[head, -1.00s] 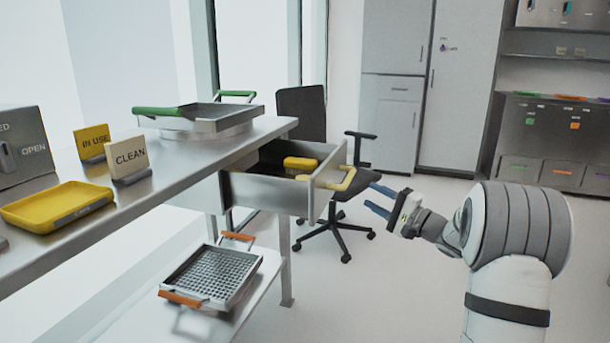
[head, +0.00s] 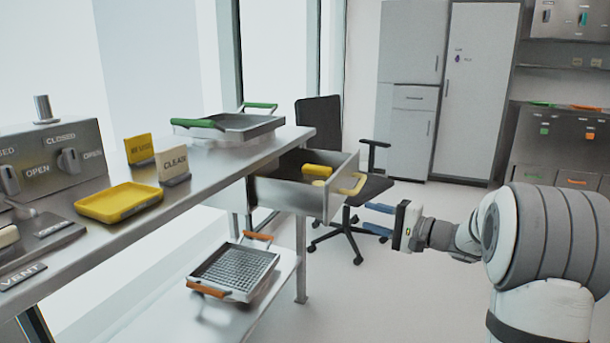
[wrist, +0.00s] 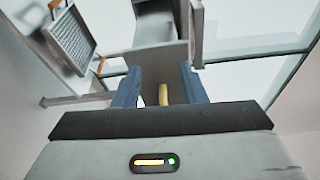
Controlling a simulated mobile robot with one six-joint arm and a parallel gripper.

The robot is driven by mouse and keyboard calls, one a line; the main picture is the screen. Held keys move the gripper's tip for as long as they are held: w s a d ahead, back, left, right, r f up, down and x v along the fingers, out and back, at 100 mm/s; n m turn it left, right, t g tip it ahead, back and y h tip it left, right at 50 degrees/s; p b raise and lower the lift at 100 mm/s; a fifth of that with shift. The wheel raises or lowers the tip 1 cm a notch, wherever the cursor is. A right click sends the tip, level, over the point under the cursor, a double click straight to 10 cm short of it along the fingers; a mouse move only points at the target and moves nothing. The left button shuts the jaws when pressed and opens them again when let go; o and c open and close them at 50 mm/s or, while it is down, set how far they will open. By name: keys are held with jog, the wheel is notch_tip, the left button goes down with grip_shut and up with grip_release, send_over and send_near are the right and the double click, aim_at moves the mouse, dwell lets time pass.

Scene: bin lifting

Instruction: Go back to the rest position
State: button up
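My gripper (head: 378,219) is to the right of the open drawer, in free air, with its two blue fingers apart and nothing between them. In the wrist view my gripper (wrist: 158,88) also shows both fingers spread. The drawer (head: 290,192) hangs open under the bench, with a yellow handle (head: 352,184) on its front and a yellow object (head: 318,170) inside. In the wrist view the yellow handle (wrist: 163,95) appears beyond the fingers, apart from them.
A bin with orange handles (head: 238,272) sits on the lower shelf. A bin with green handles (head: 232,124) and a yellow tray (head: 118,200) are on the bench top (head: 215,165). An office chair (head: 352,232) stands behind the drawer. Floor to the right is clear.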

jog(key=s+a+r+n+g+h+p, duration=0.2)
jog(key=s+a+r+g+p, duration=0.25)
jog(key=s+p, duration=0.3)
jog(key=s+a+r+n+g+h+p, duration=0.25)
jog(key=s+a+r+p, duration=0.3)
jog(key=s, duration=0.35)
jog(key=s+d+r+n+h+p, duration=0.1)
jog(key=s+d+r+h+p, duration=0.1)
jog(key=s+p, duration=0.3)
jog(key=s+d+r+n+h+p, duration=0.1)
jog(key=s+d+r+h+p, duration=0.2)
jog(key=s, duration=0.4)
jog(key=s+d+r+n+g+h+p, duration=0.1)
jog(key=s+d+r+h+p, duration=0.2)
jog(key=p, duration=0.5)
jog(key=s+r+h, duration=0.1)
jog(key=s, duration=0.1)
jog(key=shift+s+d+n+h, duration=0.25)
jog(key=shift+s+n+h, duration=0.1)
jog(key=shift+s, duration=0.05)
